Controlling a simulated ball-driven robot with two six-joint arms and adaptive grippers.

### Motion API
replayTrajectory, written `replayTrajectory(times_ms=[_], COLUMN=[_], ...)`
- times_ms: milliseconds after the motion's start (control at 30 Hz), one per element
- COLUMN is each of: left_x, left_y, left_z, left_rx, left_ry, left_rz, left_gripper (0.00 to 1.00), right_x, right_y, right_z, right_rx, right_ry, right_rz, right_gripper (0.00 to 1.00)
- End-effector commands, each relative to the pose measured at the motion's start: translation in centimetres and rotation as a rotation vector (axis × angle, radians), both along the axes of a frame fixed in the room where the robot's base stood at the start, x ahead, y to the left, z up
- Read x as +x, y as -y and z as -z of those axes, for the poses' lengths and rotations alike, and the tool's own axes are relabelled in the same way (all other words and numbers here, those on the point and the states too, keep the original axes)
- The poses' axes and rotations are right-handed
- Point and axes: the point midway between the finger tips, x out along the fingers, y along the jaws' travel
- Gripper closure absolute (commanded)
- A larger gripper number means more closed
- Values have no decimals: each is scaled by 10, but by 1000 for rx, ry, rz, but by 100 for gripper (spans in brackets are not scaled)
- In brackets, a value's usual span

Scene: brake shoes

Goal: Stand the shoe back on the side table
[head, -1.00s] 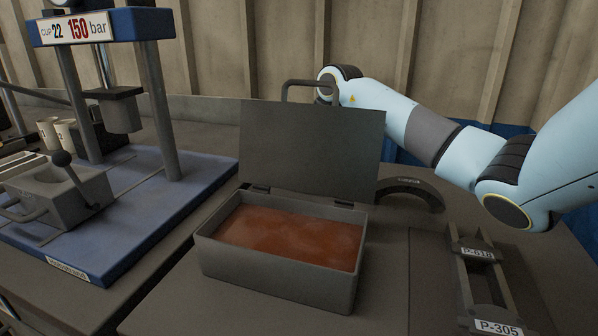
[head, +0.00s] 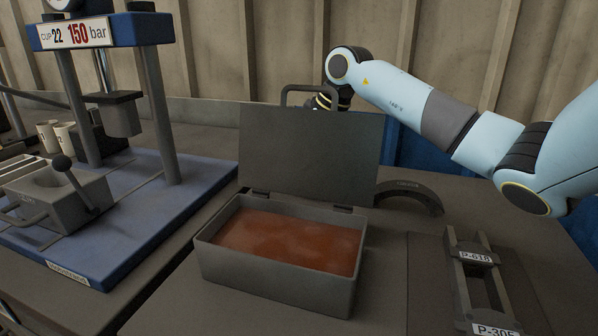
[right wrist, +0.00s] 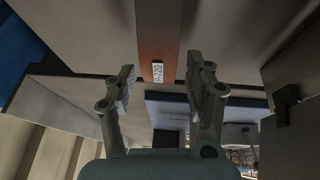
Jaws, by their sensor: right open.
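In the right wrist view a reddish-brown band with a white label P-720 (right wrist: 158,50) runs down between the fingers of my right gripper (right wrist: 161,75), which is open. I cannot tell whether the fingers touch it. In the head view a dark, arched shoe (head: 425,198) stands on the side table (head: 385,265), partly hidden by the raised lid. I cannot tell whether it is the labelled piece. My right arm reaches in from the right, and its gripper is hidden behind the lid. My left gripper is not in view.
A grey box (head: 275,284) with reddish-brown contents stands open, its lid (head: 310,155) upright with a handle on top. A rack (head: 463,285) with labels P-618 and P-305 is at the right. A blue-based press (head: 150,215) stands left. Table is clear between box and rack.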

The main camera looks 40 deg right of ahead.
Motion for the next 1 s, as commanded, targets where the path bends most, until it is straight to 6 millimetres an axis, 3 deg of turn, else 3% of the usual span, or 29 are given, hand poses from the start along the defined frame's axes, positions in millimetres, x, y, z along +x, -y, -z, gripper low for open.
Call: replayTrajectory(times_ms=[200,400,1000], left_x=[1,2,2], left_y=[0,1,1], left_z=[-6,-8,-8], left_rx=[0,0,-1], left_ry=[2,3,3], left_rz=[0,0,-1], left_gripper=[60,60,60], right_x=[-19,-28,-30], right_y=[7,8,8], right_z=[-46,-68,-71], right_rx=[-6,-2,1], right_ry=[1,0,0], right_rz=[-1,0,0], right_gripper=[47,47,47])
